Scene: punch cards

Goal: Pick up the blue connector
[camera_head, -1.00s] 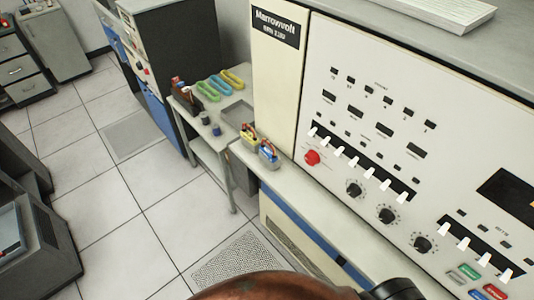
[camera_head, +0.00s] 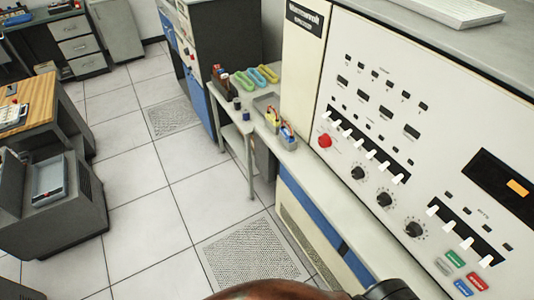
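The blue connector (camera_head: 288,136), a small blue block with a red-and-white top, stands upright on the narrow grey ledge of the large cream console. A similar yellow connector (camera_head: 272,117) stands just beyond it, slightly to the left. Both are small in view, so fine detail cannot be made out. Neither of my grippers is in view, and nothing touches the blue connector.
The console panel (camera_head: 400,95) rises right of the ledge, with switches and knobs. A grey side table (camera_head: 240,125) behind holds colored trays and small dark containers. A dark grey machine (camera_head: 60,215) stands left. Tiled floor between is clear.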

